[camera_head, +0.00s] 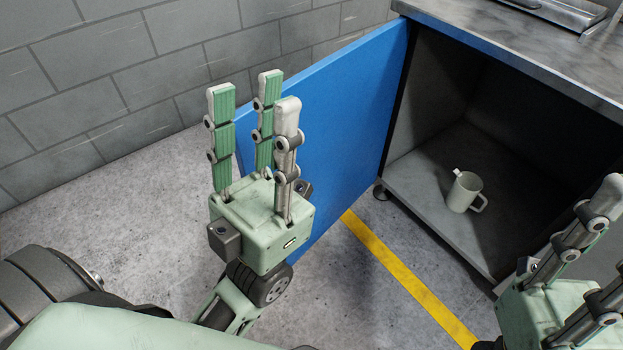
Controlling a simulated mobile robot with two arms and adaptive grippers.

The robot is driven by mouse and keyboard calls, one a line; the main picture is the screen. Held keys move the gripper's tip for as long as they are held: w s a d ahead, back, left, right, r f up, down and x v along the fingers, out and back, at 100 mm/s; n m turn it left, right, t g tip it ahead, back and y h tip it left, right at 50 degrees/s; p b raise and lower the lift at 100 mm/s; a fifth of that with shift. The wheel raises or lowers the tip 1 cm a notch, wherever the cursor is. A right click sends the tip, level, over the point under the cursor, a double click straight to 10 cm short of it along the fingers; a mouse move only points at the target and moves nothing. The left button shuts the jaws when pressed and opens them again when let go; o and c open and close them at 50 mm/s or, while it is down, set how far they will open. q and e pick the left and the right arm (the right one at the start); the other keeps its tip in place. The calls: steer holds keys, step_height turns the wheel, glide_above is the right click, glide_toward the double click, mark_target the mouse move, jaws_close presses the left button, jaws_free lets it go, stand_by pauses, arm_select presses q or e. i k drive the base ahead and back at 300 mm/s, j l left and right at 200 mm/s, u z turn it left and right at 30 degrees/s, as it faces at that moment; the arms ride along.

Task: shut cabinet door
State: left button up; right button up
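The blue cabinet door (345,120) stands wide open, swung out to the left from its hinge side at the cabinet's left front edge. The grey cabinet (425,185) is open at the front, and its inside shows. My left gripper (253,105) is in front of the door's near part, fingers pointing up and spread apart, with nothing between them. I cannot tell whether it touches the door. It hides part of the door's near edge. My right gripper (590,235) is at the lower right, partly cut off by the frame, in front of the cabinet's opening; its finger opening is unclear.
The worktop (530,50) carries a metal item (565,10) at the back. A grey block wall (150,60) runs behind the door. A yellow line (400,275) crosses the concrete floor, which is clear at left.

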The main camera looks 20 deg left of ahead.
mark_target(348, 99)
steer(key=k+j+z, duration=0.15)
steer(key=j, duration=0.2)
steer(key=k+j+z, duration=0.2)
steer(key=j, duration=0.15)
steer(key=k+j+z, duration=0.15)
steer(key=i+j+z, duration=0.1)
steer(key=j+z, duration=0.15)
steer(key=j, duration=0.75)
steer(key=j+z, duration=0.3)
steer(key=j, duration=0.7)
steer(key=k+j+z, duration=0.1)
steer(key=j+z, duration=0.15)
steer(key=k+j+z, duration=0.15)
steer(key=j+z, duration=0.15)
